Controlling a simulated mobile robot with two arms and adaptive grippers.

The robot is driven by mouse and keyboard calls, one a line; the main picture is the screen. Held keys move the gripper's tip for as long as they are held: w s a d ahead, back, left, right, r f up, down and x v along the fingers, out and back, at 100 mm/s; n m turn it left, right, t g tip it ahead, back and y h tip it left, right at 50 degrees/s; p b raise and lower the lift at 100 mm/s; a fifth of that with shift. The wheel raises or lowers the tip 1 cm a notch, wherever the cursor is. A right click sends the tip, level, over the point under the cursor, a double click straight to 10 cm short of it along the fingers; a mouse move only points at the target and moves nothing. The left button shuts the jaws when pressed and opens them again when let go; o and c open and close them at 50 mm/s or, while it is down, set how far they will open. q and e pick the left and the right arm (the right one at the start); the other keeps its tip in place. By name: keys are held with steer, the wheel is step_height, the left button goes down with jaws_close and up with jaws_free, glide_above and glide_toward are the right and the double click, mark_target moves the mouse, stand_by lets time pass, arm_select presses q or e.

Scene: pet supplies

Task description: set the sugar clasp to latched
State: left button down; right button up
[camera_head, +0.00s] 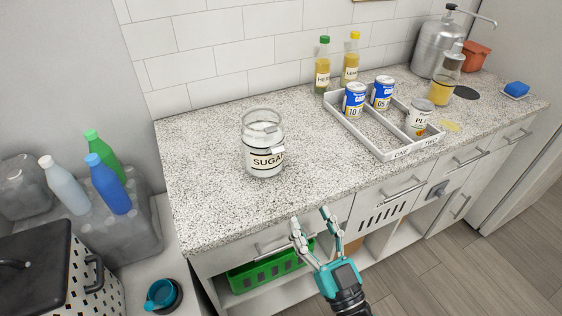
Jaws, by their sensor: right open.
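The sugar jar (263,148) is a clear glass jar with a "SUGAR" label, standing upright on the speckled counter left of centre. Its clasp (277,150) shows as a small pale piece on the front right, just above the label. I cannot tell from this view whether the clasp is latched. My right gripper (311,217) is open and empty. It is in front of the counter's front edge, below and to the right of the jar, and apart from it. My left gripper is not in view.
A divided tray (368,137) with several cans stands to the right on the counter (210,190). Two bottles (322,66) stand behind it, by the tiled wall. Counter around the jar is clear. A green basket (265,268) sits below the counter.

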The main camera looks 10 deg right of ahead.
steer(key=p, duration=0.3)
glide_toward(271, 137)
steer(key=x, duration=0.5)
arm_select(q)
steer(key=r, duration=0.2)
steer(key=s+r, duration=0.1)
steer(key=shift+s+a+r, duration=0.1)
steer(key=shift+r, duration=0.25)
arm_select(e)
steer(key=shift+w+r, duration=0.1)
steer(key=shift+w, duration=0.05)
